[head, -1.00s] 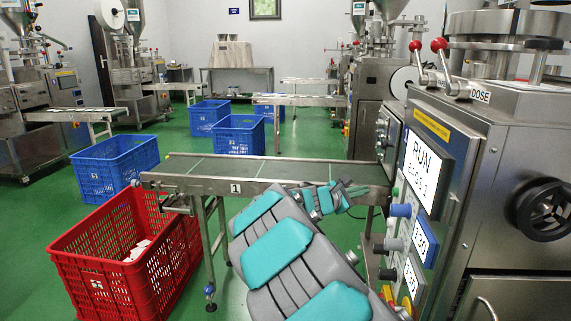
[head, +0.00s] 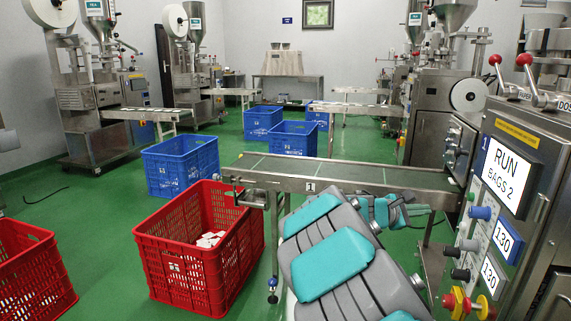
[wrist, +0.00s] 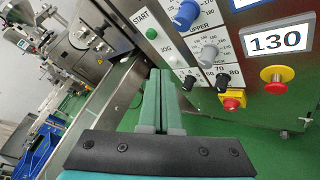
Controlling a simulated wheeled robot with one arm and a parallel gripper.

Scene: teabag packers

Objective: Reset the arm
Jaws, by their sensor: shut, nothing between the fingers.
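My arm, with grey links and teal pads, rises from the bottom of the head view in front of the conveyor belt marked 1 (head: 325,172). My gripper (head: 408,206) is at its far end, near the belt's right part and left of the control panel. In the wrist view the two grey-green fingers of my gripper (wrist: 160,74) lie side by side, shut and empty. The control panel (head: 478,236) carries several knobs and a screen (head: 507,176) reading RUN, BAGS 2. In the wrist view a display (wrist: 275,40) reads 130.
A red crate (head: 170,262) with white packets (head: 210,240) stands left of the belt's end. Another red crate (head: 32,285) is at the left edge. Several blue crates, including a near one (head: 178,172), stand behind. Green floor is clear between the crates and the left machine.

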